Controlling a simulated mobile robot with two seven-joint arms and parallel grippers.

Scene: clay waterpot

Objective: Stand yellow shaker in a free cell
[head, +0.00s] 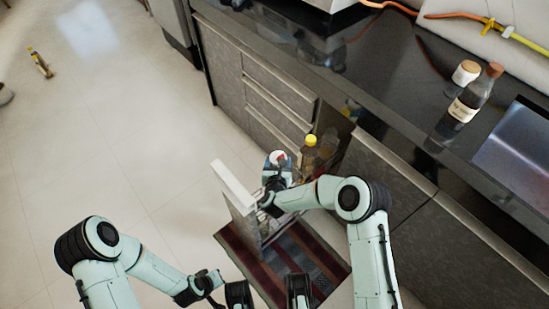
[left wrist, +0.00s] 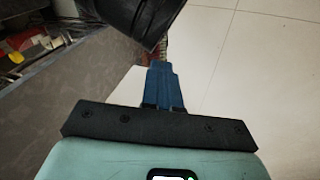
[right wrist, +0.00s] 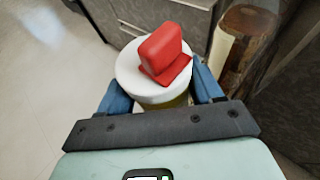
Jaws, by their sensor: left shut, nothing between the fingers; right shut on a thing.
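My right gripper (right wrist: 163,98) is shut on a shaker with a white lid (right wrist: 130,72), a red flip top and a yellowish body, mostly hidden below the lid. In the head view the shaker (head: 277,158) appears upright at the pulled-out drawer (head: 237,178), near the yellow-capped bottle. Whether its base touches the drawer floor is hidden. My left gripper (left wrist: 163,85) is shut and empty. In the head view the left gripper (head: 214,277) is low, to the left of the mat. The drawer's cells are mostly hidden by my right arm and the bottles.
A dark bottle with a yellow cap (head: 310,147) stands in the drawer. A striped mat (head: 308,255) lies below. Two bottles, one dark (head: 473,95) and one white-capped (head: 462,77), stand on the black counter (head: 400,75). A small bottle (head: 40,63) is on the open floor.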

